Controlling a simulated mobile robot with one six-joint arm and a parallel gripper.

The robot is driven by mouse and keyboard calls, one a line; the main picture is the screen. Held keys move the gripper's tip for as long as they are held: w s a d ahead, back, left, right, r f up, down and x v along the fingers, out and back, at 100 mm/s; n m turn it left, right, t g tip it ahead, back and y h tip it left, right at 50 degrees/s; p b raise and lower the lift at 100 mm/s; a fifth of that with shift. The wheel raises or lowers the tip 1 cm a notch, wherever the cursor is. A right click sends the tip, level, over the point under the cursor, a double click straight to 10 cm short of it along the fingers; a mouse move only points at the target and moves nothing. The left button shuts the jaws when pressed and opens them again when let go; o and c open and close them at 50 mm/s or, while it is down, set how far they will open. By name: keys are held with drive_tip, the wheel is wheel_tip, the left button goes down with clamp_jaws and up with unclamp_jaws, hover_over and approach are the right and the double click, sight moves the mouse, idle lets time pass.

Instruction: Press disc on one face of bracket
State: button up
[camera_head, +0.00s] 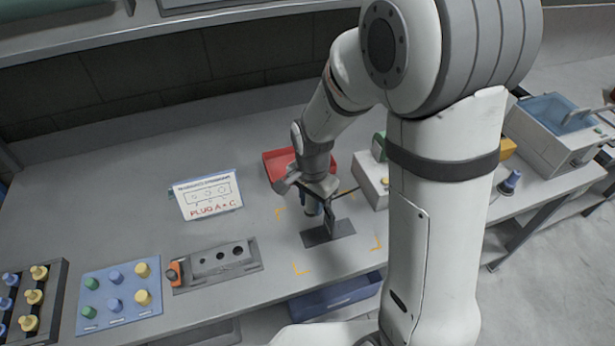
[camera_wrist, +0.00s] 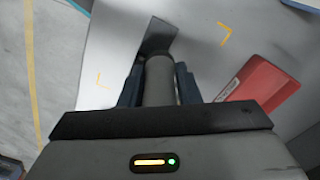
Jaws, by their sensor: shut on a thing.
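The bracket (camera_head: 342,229) is a dark flat base with an upright plate, standing on the bench inside yellow corner marks. Part of it also shows in the wrist view (camera_wrist: 158,36), beyond the held thing. My gripper (camera_head: 313,208) points down close to the left side of the upright plate. In the wrist view my gripper (camera_wrist: 158,88) has its two dark blue fingers shut on a grey cylinder (camera_wrist: 159,78). The cylinder's far end points at the bracket; I cannot tell whether they touch. No disc can be made out; the cylinder's far face is hidden.
A red tray (camera_head: 280,162) lies behind my gripper, and a pale box (camera_head: 370,180) stands to the right. A sign (camera_head: 207,195), a block with holes (camera_head: 222,258) and a board of coloured knobs (camera_head: 118,295) are to the left. Bare bench surrounds the bracket.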

sight(310, 237)
drive_tip(key=shift+a, duration=0.1)
drive_tip(key=shift+f+b, duration=4.35)
drive_tip(key=shift+f, duration=1.8)
drive_tip(key=shift+f, duration=0.25)
drive_tip(key=shift+r, duration=0.1)
wheel_tip(310, 237, up, 7)
drive_tip(key=p, duration=0.4)
